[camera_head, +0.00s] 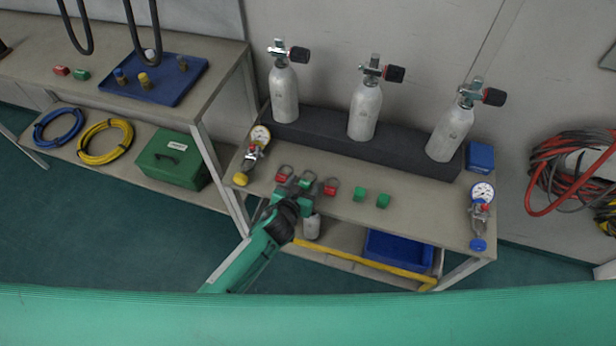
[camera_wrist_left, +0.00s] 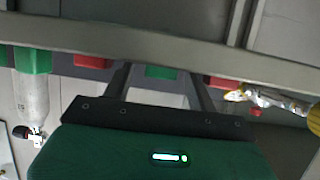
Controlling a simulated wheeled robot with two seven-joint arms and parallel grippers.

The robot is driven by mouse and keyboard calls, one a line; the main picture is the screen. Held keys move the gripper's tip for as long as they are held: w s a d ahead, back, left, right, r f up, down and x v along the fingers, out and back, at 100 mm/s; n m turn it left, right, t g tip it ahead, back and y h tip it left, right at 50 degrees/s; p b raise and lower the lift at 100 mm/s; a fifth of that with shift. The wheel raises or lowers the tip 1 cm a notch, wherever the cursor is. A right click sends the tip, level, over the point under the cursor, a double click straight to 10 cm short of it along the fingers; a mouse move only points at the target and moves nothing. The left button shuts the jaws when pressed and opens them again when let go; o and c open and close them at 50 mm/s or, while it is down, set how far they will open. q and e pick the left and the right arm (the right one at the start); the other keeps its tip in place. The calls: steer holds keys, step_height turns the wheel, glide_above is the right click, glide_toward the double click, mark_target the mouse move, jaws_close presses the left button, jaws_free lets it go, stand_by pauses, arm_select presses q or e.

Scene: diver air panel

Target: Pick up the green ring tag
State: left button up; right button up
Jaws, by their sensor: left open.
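The green ring tag (camera_head: 307,177) has a grey ring on a green block and sits at the front of the right-hand bench, between two red ring tags. My left gripper (camera_head: 298,195) is right at it, in front and slightly covering it. In the left wrist view the green block (camera_wrist_left: 160,72) shows between the two open fingers (camera_wrist_left: 160,85), with a gap on each side. I cannot tell how deep it sits between them. My right gripper is not in view.
Red ring tags (camera_head: 284,174) and (camera_head: 331,187) stand close on both sides. Green blocks (camera_head: 359,194) and (camera_head: 383,200) lie to the right. Gauges (camera_head: 255,145) and (camera_head: 481,205) stand at the bench ends, cylinders (camera_head: 365,108) behind. A blue bin (camera_head: 398,250) is below.

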mark_target(303, 186)
arm_select(q)
steer(key=shift+c, duration=0.5)
steer(key=c, duration=1)
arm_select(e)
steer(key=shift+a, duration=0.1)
arm_select(q)
steer(key=shift+o, duration=0.2)
steer(key=shift+r, duration=0.55)
step_height(303, 186, up, 19)
steer(key=p, duration=0.1)
steer(key=shift+p, duration=0.3)
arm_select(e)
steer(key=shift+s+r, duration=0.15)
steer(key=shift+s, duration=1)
